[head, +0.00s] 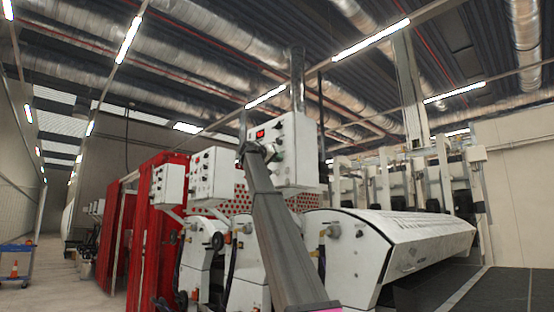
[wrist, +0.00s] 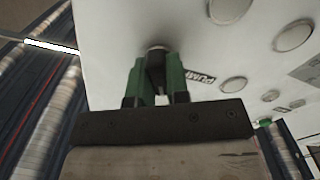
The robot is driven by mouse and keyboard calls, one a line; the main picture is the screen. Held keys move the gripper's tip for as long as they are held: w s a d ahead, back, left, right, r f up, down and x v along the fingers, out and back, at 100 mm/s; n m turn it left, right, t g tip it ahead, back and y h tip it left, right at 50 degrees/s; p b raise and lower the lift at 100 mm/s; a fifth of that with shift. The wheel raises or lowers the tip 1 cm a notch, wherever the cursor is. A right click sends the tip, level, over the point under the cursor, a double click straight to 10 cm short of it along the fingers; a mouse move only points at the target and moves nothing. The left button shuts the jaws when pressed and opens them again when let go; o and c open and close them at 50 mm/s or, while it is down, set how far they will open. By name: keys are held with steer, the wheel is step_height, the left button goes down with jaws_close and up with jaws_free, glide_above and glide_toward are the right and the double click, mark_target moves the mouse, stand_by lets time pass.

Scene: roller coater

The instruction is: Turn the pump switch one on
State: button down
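The white control box (head: 296,165) stands in front of me in the head view, and its panel (wrist: 110,60) fills the upper part of the wrist view. A dark switch with a pale round collar (wrist: 157,47) sits on this panel, beside a label (wrist: 198,77) that reads "PUMP" in part. My gripper (wrist: 157,68) has its green fingers on either side of the dark switch, close against it with no clear gap. The fingers hide much of the switch, so its turned position cannot be read. In the head view my arm covers the box's lower left.
Several round buttons (wrist: 233,85) lie right of the switch on the same panel. More white control boxes (head: 212,172) and red curtains (head: 160,220) stand to the left. The long white coater (head: 400,235) extends right.

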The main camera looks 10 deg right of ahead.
steer(key=shift+m, duration=0.4)
steer(key=m, duration=0.5)
steer(key=shift+s, duration=0.1)
steer(key=m, duration=0.6)
steer(key=shift+s+d, duration=0.1)
stand_by(0.5)
steer(key=c, duration=1.1)
jaws_free()
steer(key=v, duration=1.1)
